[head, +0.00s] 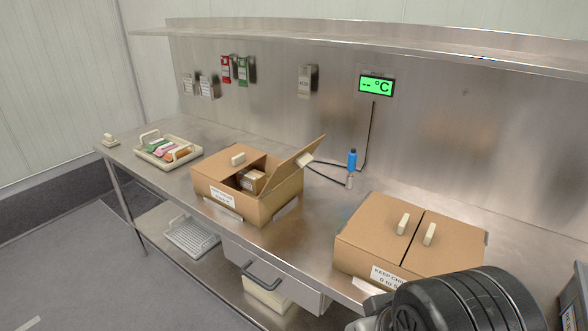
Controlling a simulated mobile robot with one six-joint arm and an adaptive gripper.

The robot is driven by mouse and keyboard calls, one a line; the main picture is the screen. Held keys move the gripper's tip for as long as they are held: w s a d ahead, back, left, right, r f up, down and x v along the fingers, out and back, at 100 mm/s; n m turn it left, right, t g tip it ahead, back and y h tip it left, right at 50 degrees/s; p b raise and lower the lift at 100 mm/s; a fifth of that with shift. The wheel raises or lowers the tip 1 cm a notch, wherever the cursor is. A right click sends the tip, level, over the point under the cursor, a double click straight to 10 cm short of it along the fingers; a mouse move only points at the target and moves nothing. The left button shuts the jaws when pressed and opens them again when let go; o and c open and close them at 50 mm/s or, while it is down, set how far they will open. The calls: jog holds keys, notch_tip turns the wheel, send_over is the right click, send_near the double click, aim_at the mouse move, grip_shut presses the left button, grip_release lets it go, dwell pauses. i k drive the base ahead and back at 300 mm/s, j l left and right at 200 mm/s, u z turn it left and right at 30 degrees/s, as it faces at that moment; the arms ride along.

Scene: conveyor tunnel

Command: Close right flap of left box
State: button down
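The left box (220,192) is a brown cardboard carton on the steel table, with a white label on its front. My gripper's fingers are not in view; only a black ribbed part of my arm shows at the bottom right, in front of the right box.
The right box (375,225), with both flaps flat, stands to the right. A tray (165,158) of coloured packs is at the left. A shelf (350,42) runs above. Bare table lies between the boxes.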

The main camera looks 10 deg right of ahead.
aim_at(298, 160)
jog(key=i+j+z, duration=0.15)
jog(key=i, duration=0.3)
jog(key=i+z, duration=0.15)
jog(key=i, duration=0.35)
